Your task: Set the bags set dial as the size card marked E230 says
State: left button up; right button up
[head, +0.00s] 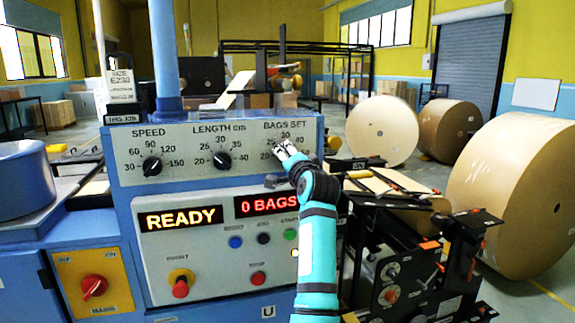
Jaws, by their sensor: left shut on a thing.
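The size card (121,86) stands at the upper left of the blue machine and reads SIZE E230; its smaller lines are too blurred to read surely. The bags set dial (285,137) is at the right end of the upper panel, with 30 at its top. My left gripper (284,150) is at this dial, shut on its knob, and hides the knob and its pointer. The length dial (222,160) and the speed dial (152,166) sit to the left of it. My right gripper is not in view.
Displays read READY (180,218) and 0 BAGS (268,204). Large paper rolls (520,205) stand at the right.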

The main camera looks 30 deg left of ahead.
pick_arm(q)
jog(key=n+b, duration=0.1)
jog(key=n, duration=0.1)
jog(key=n+b, duration=0.1)
jog(key=n, duration=0.1)
jog(key=n+b, duration=0.1)
jog(key=n, duration=0.1)
jog(key=shift+w+f+n, duration=0.1)
jog(key=shift+f+n, duration=0.15)
jog(key=shift+n, duration=0.05)
jog(key=n+b, duration=0.1)
jog(key=n, duration=0.2)
jog(key=shift+d+b, duration=0.1)
jog(key=shift+b, duration=0.25)
jog(key=shift+n+b, duration=0.5)
jog(key=shift+n, duration=0.9)
jog(key=o, duration=1.2)
jog(key=shift+w, duration=0.1)
jog(key=shift+r, duration=0.1)
jog(key=v, duration=0.7)
jog(key=shift+d, duration=0.15)
